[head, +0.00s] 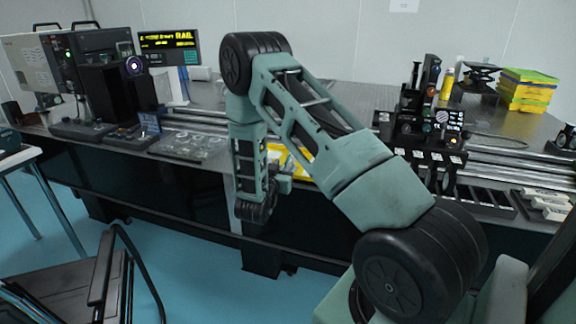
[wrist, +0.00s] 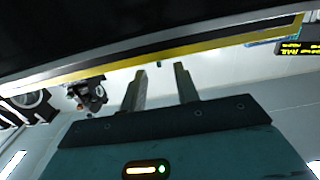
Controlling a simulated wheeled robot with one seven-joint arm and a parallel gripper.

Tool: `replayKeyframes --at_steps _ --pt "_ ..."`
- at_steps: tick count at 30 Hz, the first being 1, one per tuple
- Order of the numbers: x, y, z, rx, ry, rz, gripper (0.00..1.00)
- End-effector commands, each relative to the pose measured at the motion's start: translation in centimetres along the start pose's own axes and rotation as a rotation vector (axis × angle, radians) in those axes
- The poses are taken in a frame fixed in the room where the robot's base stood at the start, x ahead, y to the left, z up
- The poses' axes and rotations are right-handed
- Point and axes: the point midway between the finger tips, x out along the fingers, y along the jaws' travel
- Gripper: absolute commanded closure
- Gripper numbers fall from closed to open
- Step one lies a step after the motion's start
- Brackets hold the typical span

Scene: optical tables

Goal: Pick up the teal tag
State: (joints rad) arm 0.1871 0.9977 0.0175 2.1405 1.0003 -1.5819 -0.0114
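I cannot make out the teal tag in either view; my arm hides part of the table in the head view. My gripper (wrist: 160,85) shows in the wrist view with its two fingers apart and nothing between them. In the head view, the end of my arm hangs at the front edge of the optical table (head: 340,98), and its fingers are too small or hidden to tell apart.
A yellow item (head: 302,158) shows partly behind my arm. Optical mounts (head: 430,125) and a yellow-green stack (head: 527,90) stand at right. A lit display (head: 168,42) stands at back left. A chair (head: 85,290) stands front left, with open blue floor beside it.

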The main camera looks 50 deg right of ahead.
Motion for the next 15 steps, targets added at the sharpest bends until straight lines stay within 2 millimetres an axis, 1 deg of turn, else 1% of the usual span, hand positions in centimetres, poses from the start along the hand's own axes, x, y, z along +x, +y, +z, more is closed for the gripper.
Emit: replayKeyframes --at_steps 1,3,6,9,15 --pt "0.9 0.2 0.2 0.0 0.0 0.005 0.69" --pt "1.9 0.1 0.3 0.002 0.001 0.004 0.69" --pt "3.0 0.0 0.3 0.001 0.0 0.002 0.69" --pt "3.5 0.1 0.4 0.0 0.0 0.002 0.69" --pt "3.5 0.0 0.4 0.0 0.0 0.001 0.69"
